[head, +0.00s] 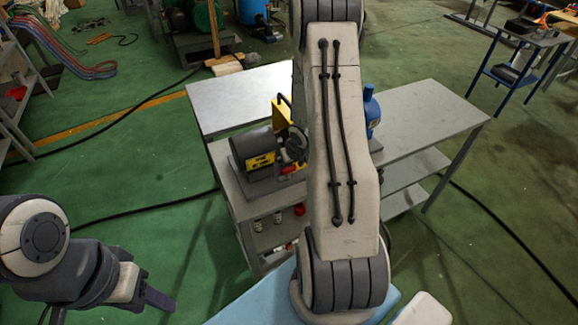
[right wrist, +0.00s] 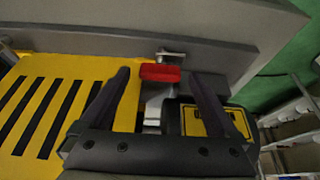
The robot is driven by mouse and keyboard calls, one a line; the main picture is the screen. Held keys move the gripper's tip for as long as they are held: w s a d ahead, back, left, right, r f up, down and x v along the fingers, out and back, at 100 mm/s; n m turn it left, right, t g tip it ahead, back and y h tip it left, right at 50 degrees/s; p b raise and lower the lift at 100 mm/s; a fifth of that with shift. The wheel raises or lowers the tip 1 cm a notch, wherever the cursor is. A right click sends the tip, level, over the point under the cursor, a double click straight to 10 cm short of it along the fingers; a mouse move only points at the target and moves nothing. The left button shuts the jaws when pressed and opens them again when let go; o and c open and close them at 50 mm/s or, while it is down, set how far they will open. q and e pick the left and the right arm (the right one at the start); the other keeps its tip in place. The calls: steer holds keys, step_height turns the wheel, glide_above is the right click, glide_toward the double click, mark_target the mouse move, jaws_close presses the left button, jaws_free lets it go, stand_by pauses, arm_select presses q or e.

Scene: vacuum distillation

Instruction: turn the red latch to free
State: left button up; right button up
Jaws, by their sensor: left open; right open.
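The red latch (right wrist: 160,73) is a small red bar with a metal fitting behind it, at the upper middle of the right wrist view. My right gripper (right wrist: 158,78) is open, its two dark fingers spread to either side of the latch. I cannot tell whether they touch it. A small red part beside the dark motor (head: 258,152) in the head view may be the same latch (head: 291,169). The right gripper is hidden behind my arm in that view. My left gripper (head: 150,297) is open and empty at the lower left, away from the bench.
A yellow panel with black slots (right wrist: 40,95) and a dark box with a yellow label (right wrist: 205,121) flank the latch. A grey bench (head: 425,115) carries the motor and a blue item (head: 372,112). A red knob (head: 299,209) sits on the bench front. Green floor lies open at left.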

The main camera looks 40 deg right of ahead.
steer(key=d+p+v, duration=0.1)
steer(key=p+v, duration=0.4)
steer(key=v, duration=0.5)
steer(key=shift+s+a+r, duration=0.15)
steer(key=shift+a+r, duration=0.05)
steer(key=shift+a, duration=0.3)
steer(key=a+r+n, duration=0.2)
steer(key=a+r, duration=0.3)
steer(key=a, duration=0.4)
steer(key=a+r+n, duration=0.2)
steer(key=a+r, duration=0.3)
steer(key=a, duration=0.4)
steer(key=s+a+r+n+g+y, duration=0.1)
steer(key=s+a+r+n+g, duration=0.1)
steer(key=s+a, duration=0.6)
steer(key=s+a+r+n+g+y, duration=0.1)
steer(key=s+a+r+n+g, duration=0.1)
steer(key=s+a, duration=0.5)
steer(key=s+r+n, duration=0.1)
steer(key=s+n, duration=0.1)
steer(key=s, duration=0.1)
steer(key=shift+a+r, duration=0.4)
